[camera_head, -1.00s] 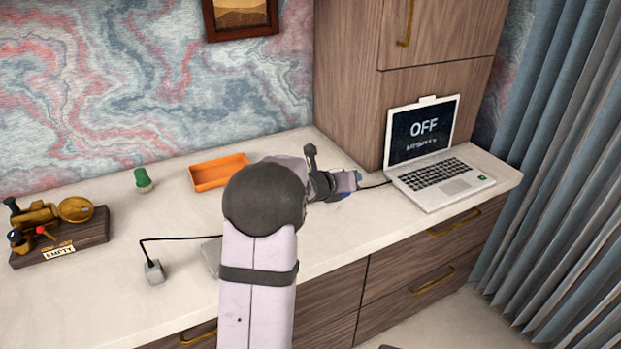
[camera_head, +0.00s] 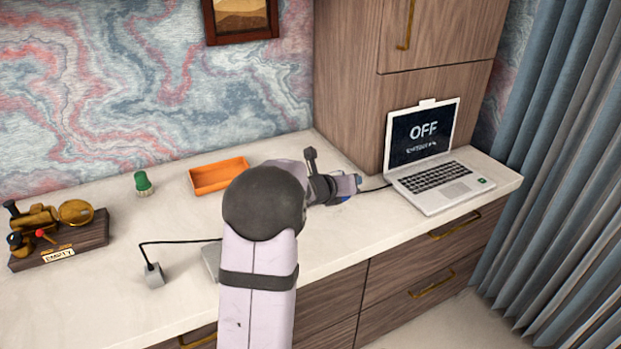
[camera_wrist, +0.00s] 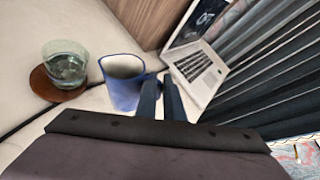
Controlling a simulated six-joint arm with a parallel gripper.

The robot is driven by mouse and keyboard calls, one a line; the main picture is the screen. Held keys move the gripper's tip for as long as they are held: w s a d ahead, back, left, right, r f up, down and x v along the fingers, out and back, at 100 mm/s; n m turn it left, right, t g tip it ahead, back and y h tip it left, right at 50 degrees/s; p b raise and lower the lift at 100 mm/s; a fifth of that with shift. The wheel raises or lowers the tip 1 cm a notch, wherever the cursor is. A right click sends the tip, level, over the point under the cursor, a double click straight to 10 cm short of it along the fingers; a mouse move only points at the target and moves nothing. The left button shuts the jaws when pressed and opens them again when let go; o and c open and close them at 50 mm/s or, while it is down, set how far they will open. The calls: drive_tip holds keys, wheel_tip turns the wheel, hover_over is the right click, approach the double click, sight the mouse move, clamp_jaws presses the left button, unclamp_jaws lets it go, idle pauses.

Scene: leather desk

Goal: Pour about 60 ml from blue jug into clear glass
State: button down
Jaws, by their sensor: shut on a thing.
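The blue jug (camera_wrist: 123,88) is in the middle of the wrist view, its open top facing the camera. Its inside looks greyish, and I cannot tell how much it holds. My gripper (camera_wrist: 160,92) is shut on its handle at the right side. The clear glass (camera_wrist: 66,66) stands on a round brown coaster (camera_wrist: 45,84) left of the jug, apart from it. It appears to hold some clear liquid. In the head view my gripper (camera_head: 352,184) is right of my arm, with only a bit of blue below it. The glass is hidden there.
An open laptop (camera_head: 440,185) stands right of my gripper, its cable running towards it. An orange tray (camera_head: 219,175), a green-topped object (camera_head: 143,183), a plug block (camera_head: 153,275) and a brass device on a wooden base (camera_head: 60,235) are further left. The counter's front edge is close.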

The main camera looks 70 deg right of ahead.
drive_tip(key=shift+s+f+b, duration=0.15)
drive_tip(key=shift+b, duration=0.25)
drive_tip(key=s+f+m+b, duration=0.1)
drive_tip(key=b, duration=0.3)
drive_tip(key=s+a+f+t+b, duration=0.1)
drive_tip(key=b, duration=0.4)
drive_tip(key=shift+s+f+m+h, duration=0.2)
drive_tip(key=shift+m+h, duration=0.1)
drive_tip(key=shift+m, duration=0.1)
drive_tip(key=b, duration=0.2)
drive_tip(key=s+f+m+t+b, duration=0.1)
drive_tip(key=b, duration=0.2)
drive_tip(key=shift+s+a+b, duration=0.2)
drive_tip(key=shift+b, duration=0.15)
drive_tip(key=shift+s+a+b, duration=0.1)
drive_tip(key=shift+s+b, duration=0.05)
drive_tip(key=shift+b, duration=0.3)
drive_tip(key=shift+r, duration=0.1)
